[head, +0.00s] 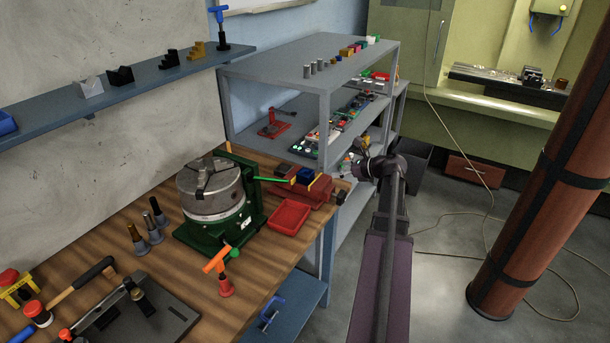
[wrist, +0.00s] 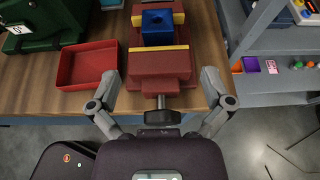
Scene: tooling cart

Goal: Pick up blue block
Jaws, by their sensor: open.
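The blue block (wrist: 158,26) sits on the red vise (wrist: 160,65) between two yellow jaw strips in the wrist view. In the head view the blue block (head: 305,175) shows small on the red vise (head: 308,193), near the right end of the wooden bench. My gripper (wrist: 161,83) is open and empty, its two fingers spread wide either side of the vise's front end and screw. The block lies beyond the fingertips, farther up the picture.
A red tray (wrist: 88,66) lies left of the vise. A green machine with a grey chuck (head: 210,187) stands left of it on the wooden bench (head: 185,270). A grey shelf unit (head: 323,105) with several small parts stands behind and right. Open floor lies at the right.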

